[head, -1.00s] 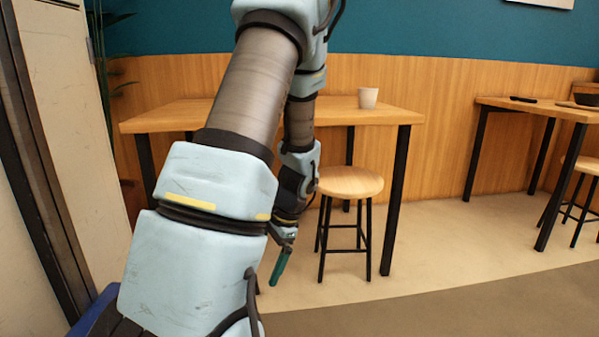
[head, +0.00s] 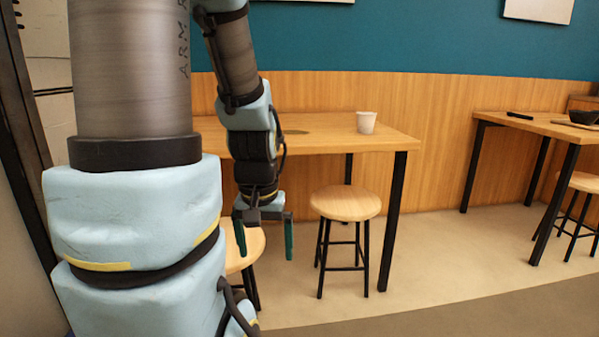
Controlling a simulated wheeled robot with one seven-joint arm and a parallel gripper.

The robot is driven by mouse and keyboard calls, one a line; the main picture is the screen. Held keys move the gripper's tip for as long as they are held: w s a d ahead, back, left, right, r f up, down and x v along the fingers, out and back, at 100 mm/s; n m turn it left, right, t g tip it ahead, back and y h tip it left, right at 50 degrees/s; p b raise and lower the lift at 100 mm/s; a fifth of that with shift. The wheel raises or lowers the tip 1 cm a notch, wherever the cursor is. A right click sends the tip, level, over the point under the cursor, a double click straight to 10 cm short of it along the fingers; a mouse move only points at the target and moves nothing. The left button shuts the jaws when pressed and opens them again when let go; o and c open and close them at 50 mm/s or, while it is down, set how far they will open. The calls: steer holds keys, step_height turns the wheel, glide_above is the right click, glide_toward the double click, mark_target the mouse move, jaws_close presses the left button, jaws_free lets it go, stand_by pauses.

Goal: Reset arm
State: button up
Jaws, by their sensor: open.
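My gripper (head: 264,240) hangs at the end of my arm, pointing down, left of the middle of the head view. Its two green fingers are apart with nothing visible between them. In the picture it overlaps a round wooden stool (head: 252,243) on the left and shows below the near edge of the tabletop. My large arm links fill the left side and hide part of the table.
A wooden table (head: 330,139) bears a small white cup (head: 366,122). A second stool (head: 346,203) stands right of my gripper. Another table (head: 540,124) at the right carries a dark bowl (head: 584,116) and a dark flat item (head: 520,115). The floor between the tables is clear.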

step_height(320, 180, up, 31)
steer(key=p, duration=2.8)
steer(key=shift+f+p, duration=0.2)
steer(key=shift+p, duration=0.1)
